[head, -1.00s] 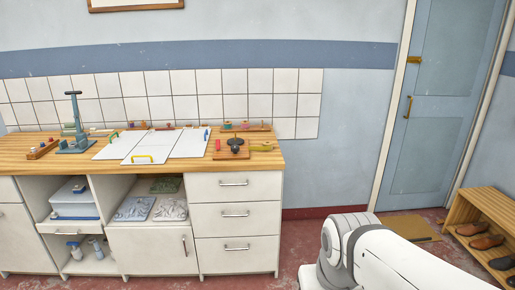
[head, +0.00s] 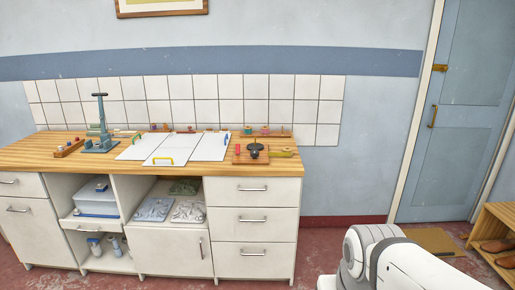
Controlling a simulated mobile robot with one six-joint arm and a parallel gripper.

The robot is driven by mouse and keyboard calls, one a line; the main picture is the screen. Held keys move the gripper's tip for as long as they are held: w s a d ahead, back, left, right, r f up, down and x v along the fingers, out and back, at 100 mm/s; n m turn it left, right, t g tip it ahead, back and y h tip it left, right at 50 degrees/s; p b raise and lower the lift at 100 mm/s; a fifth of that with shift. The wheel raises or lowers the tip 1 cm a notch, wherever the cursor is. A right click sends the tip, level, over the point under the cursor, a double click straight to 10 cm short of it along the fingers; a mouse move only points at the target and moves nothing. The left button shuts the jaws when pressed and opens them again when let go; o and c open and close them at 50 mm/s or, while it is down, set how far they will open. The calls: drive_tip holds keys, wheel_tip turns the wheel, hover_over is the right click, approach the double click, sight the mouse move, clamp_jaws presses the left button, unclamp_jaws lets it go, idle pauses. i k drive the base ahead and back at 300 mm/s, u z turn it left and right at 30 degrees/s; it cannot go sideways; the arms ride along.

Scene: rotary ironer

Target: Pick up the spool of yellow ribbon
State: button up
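A small yellow thing (head: 282,152), which looks like the spool of yellow ribbon, lies near the right end of the wooden counter (head: 40,155) in the head view. It is beside a small wooden board (head: 240,158) that carries a black device (head: 255,150). It is too small to make out its exact shape. My gripper is out of view.
White boards (head: 205,147) with coloured handles cover the counter's middle. A blue-grey stand (head: 101,125) is at the left. Several small spools line the back, by the tiles. A door (head: 465,110) and a shoe rack (head: 495,232) are at the right. Some red floor is clear.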

sight(286, 151)
drive_tip(key=z, duration=0.25)
drive_tip(key=i, duration=2.8)
drive_tip(key=u, duration=0.25)
